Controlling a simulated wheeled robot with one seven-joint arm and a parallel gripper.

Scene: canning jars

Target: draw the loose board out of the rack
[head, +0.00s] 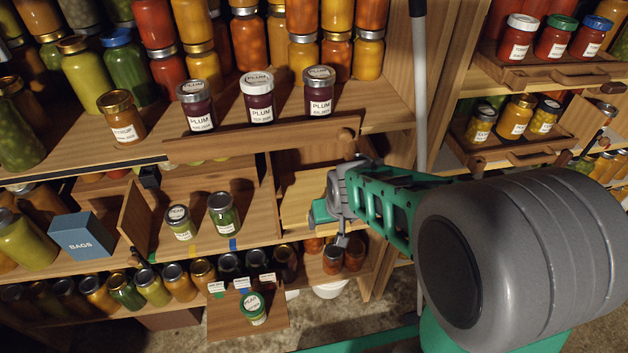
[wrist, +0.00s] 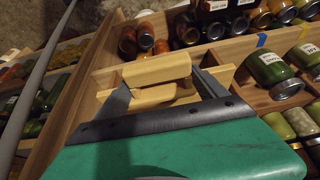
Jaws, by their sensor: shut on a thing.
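The loose board appears as a pale wooden panel (head: 303,192) in the middle bay of the rack in the head view, partly hidden behind my gripper (head: 333,212). In the wrist view its pale wood (wrist: 157,70) lies between the two grey fingers of my gripper (wrist: 160,86). The fingers are shut on this pale wood, one on each side. The board's far part is hidden, and I cannot tell how much of it is still inside the rack.
Above, plum jars (head: 257,97) stand on a shelf behind a wooden rail (head: 255,137). Two green jars (head: 222,213) stand left of the board. A blue bags box (head: 82,236) is further left. A jar (head: 252,308) stands on a low pulled-out board. A grey post (head: 419,90) rises at right.

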